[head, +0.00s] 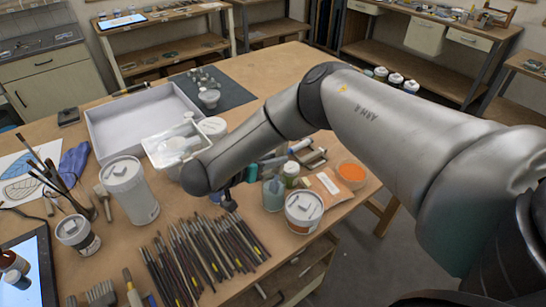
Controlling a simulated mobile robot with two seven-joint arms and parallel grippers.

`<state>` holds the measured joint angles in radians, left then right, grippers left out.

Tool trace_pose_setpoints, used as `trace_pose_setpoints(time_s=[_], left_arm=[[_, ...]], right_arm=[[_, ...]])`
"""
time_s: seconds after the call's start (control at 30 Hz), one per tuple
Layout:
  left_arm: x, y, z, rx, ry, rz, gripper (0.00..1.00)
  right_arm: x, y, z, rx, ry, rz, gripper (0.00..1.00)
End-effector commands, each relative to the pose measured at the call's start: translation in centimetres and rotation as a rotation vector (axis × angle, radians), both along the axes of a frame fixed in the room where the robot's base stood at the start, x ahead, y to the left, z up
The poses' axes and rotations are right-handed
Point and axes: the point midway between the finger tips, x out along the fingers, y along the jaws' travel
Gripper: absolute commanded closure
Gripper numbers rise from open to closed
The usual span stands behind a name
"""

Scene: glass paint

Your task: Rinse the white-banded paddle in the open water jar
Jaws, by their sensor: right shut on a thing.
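My right arm reaches in from the right and bends down over the table. Its dark right gripper (229,202) shows only in small part below the wrist, just above the far end of the brush pile. It is shut on a thin tool, taken as the paddle, which is mostly hidden; no white band can be made out. A clear jar with greenish contents (273,194) stands to the right of the gripper, apart from it. It looks like the water jar, and no lid shows on it. My left gripper is not in view.
Many brushes (200,255) lie below the gripper. White-lidded jars stand close by, one at right (303,211) and one at left (126,187). A pale tray (140,117) and dark mat (222,90) lie farther back.

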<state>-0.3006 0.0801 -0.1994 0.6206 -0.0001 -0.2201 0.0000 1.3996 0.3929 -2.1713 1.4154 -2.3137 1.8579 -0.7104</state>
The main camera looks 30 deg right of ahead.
Motion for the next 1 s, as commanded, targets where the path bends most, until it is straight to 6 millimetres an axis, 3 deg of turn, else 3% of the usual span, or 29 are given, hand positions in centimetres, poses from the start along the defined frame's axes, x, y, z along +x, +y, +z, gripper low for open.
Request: trace_pose_setpoints(time_s=[0.27,0.67,1.0], left_arm=[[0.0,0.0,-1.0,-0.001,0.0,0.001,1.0],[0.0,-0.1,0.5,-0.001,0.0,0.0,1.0],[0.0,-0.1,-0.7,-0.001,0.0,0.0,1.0]], right_arm=[[1.0,0.7,-0.1,0.0,0.0,0.001,1.0],[-0.2,-0.1,0.1,0.001,0.002,0.001,1.0],[0.8,0.6,-0.2,0.0,-0.001,0.0,1.0]])
